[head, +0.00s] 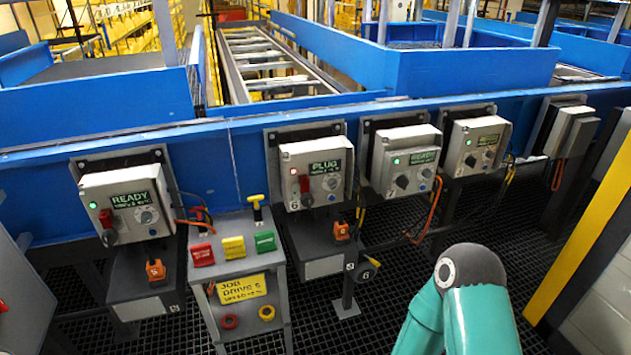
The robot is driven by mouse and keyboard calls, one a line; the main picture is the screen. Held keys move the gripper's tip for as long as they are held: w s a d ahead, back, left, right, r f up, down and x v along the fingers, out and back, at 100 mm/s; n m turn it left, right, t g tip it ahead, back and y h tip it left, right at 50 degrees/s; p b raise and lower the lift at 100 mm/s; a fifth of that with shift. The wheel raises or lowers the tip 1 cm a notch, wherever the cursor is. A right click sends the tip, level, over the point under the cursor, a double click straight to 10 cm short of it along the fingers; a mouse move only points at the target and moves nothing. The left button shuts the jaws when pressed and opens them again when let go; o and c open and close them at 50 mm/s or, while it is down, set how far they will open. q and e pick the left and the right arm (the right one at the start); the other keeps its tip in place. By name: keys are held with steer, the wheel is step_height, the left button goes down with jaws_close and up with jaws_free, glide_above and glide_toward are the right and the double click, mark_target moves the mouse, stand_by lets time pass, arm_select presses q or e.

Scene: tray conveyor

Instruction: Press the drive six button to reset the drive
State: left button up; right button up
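The drive six box (314,173) is a grey drive box at the middle, marked with a 6 at its lower left. Its small display (325,168) reads PLUG. Neither gripper is in view. A bent teal link of my own arm shows at the lower right, apart from the boxes.
A pedestal (240,250) left of drive six has red, yellow and green blocks and a yellow sign naming drive 5. A READY box (128,205) stands further left, and more drive boxes (405,160) are to the right. A yellow-black plug (372,262) is near a 6 tag. Dark grating floor lies in front.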

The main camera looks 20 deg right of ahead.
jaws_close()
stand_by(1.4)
